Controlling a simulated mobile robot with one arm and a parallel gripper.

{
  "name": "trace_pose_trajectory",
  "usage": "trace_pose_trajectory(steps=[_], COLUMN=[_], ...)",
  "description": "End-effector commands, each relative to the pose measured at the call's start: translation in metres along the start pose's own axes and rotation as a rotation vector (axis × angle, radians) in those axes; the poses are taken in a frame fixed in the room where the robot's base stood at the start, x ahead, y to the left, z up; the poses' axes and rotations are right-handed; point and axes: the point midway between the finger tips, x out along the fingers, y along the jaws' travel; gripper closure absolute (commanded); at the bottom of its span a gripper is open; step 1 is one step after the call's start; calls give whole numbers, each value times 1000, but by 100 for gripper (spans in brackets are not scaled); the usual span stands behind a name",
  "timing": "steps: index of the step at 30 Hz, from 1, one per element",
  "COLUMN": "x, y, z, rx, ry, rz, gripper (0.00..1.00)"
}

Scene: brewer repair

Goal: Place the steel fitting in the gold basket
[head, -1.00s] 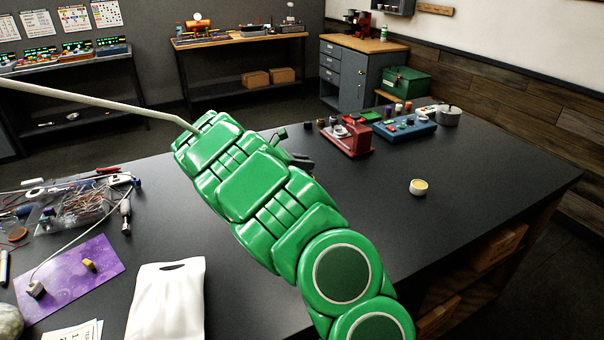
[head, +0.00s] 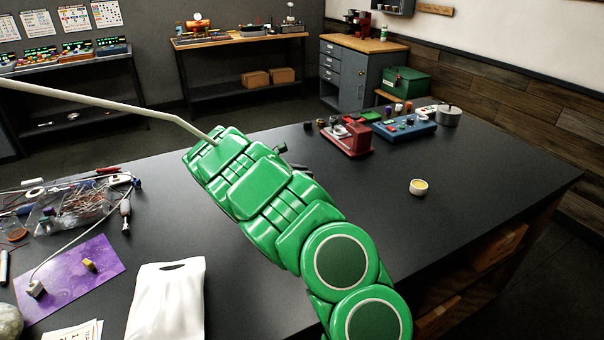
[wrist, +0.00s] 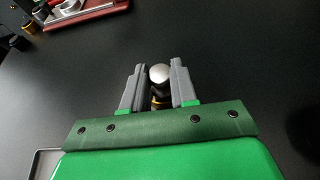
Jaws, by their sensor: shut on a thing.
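In the wrist view my gripper (wrist: 158,78) is shut on a small piece with a rounded silver top, which looks like the steel fitting (wrist: 159,73). Below the top, the piece is dark with a gold-coloured band; its lower end is hidden. It is held above the black tabletop. In the head view my green arm hides most of the gripper and the held piece. A small gold-coloured cylinder (wrist: 28,25), possibly the gold basket, stands at the upper left of the wrist view, by the red machine. I cannot tell its shape clearly.
The red machine (head: 347,139) and a blue unit (head: 404,127) stand at the back of the black table (head: 470,215). A white cup with a yellow inside (head: 418,187) stands alone at the right. Clutter and a purple mat (head: 70,279) lie left. The tabletop around the cup is clear.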

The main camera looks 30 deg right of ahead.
Motion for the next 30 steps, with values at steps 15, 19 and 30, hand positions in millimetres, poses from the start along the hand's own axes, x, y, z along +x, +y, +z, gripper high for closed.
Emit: trace_pose_trajectory(steps=[15,19,30], x=[1,1,-44], y=[0,0,1], z=[-3,-2,-1], rx=[0,0,-1], ry=[0,0,0], rz=[0,0,4], gripper=[47,47,47])
